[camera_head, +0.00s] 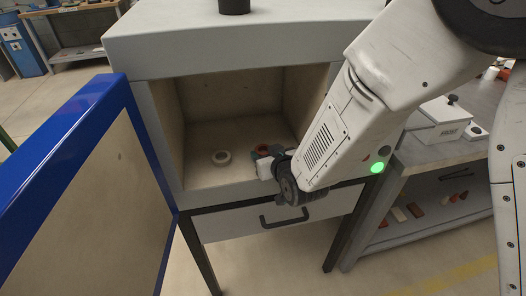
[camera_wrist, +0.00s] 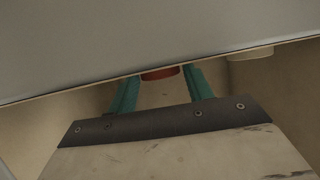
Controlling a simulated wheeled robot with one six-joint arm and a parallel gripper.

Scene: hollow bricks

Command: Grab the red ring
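The red ring (camera_head: 262,148) sits inside the open box-like chamber (camera_head: 188,198), right of the middle of its floor. It also shows in the wrist view (camera_wrist: 160,73), partly cut off by a grey surface. My gripper (camera_head: 264,154) reaches into the chamber from the right and is at the red ring, hiding part of it in the head view. In the wrist view the two teal fingers (camera_wrist: 165,86) stand apart, with the ring in line with the gap between their far ends. The fingertips are hidden, and I cannot tell whether they touch the ring.
A white ring (camera_head: 221,158) lies on the chamber floor to the left; its rim shows in the wrist view (camera_wrist: 251,53). The blue-edged door (camera_head: 100,190) stands open at left. A drawer (camera_head: 280,214) is below. A table (camera_head: 440,150) stands at right.

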